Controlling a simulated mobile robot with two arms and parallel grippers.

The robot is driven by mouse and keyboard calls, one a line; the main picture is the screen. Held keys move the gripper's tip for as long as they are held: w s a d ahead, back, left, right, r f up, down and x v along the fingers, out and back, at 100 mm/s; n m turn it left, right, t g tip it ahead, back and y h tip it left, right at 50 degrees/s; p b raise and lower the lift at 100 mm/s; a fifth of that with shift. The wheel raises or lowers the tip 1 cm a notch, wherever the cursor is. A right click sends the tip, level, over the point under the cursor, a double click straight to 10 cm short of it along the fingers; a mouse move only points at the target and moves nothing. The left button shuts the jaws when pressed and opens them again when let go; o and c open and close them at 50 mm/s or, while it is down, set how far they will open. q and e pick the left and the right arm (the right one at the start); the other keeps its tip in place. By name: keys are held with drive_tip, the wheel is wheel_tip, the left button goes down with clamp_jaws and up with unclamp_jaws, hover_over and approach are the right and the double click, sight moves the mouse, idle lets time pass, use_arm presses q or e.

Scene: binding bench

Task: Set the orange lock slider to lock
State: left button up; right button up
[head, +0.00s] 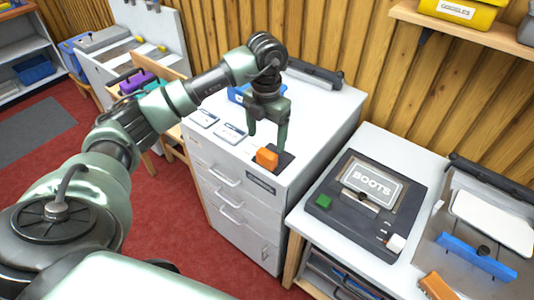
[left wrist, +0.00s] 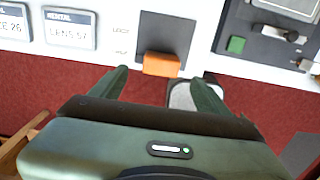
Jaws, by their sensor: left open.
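The orange lock slider (head: 266,158) sits on a dark plate (head: 284,160) on top of the white cabinet, near its front edge. In the left wrist view the slider (left wrist: 161,64) is at the plate's edge nearest my gripper, with the dark track (left wrist: 165,32) bare beyond it. Small labels (left wrist: 120,31) stand beside the track, too small to read surely. My left gripper (head: 267,143) is open and points down just above and behind the slider; in the wrist view its fingers (left wrist: 160,88) are spread, with nothing between them. My right gripper is not in view.
Two label cards (head: 229,132) lie left of the slider, and a blue item (head: 240,95) is behind the arm. A dark BOOTS device (head: 365,203) with a green button stands on the bench to the right. A blue bar (head: 476,256) lies further right.

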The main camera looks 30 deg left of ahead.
sight(267, 153)
use_arm(q)
wheel_tip(267, 153, down, 7)
drive_tip(key=shift+p, duration=1.1)
drive_tip(key=shift+d+f, duration=0.1)
drive_tip(key=shift+f, duration=0.2)
